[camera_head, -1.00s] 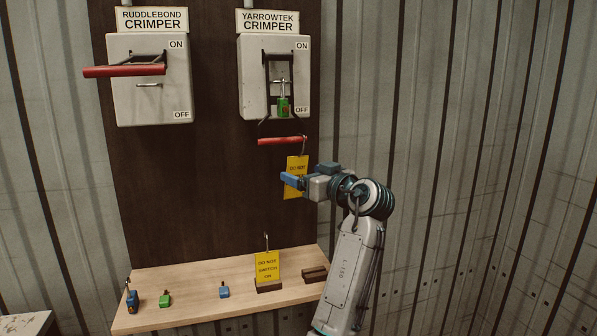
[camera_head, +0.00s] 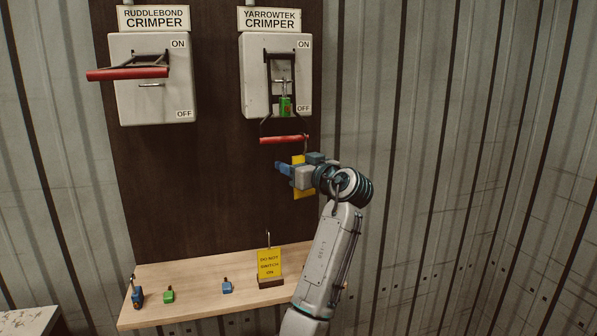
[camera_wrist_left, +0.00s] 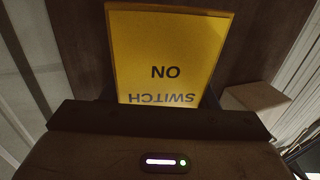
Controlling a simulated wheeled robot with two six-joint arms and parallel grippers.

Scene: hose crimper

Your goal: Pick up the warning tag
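A yellow warning tag (camera_head: 304,192) is at my left gripper (camera_head: 291,171), below the red handle of the Yarrowtek crimper (camera_head: 248,78). The gripper's blue fingers cover its middle. The gripper looks shut on it, though the contact is hidden. In the left wrist view the tag (camera_wrist_left: 170,45) fills the middle, its words "SWITCH" and "ON" upside down. Its near end is hidden behind the dark gripper edge. A second yellow tag (camera_head: 269,263), reading "DO NOT SWITCH ON", stands upright in a dark base on the shelf. My right gripper is out of view.
The wooden shelf (camera_head: 200,289) carries blue padlocks (camera_head: 137,296) (camera_head: 227,287) and a green one (camera_head: 168,295). The Ruddlebond crimper (camera_head: 150,102) is at left. Much of the dark board (camera_head: 190,205) is clear.

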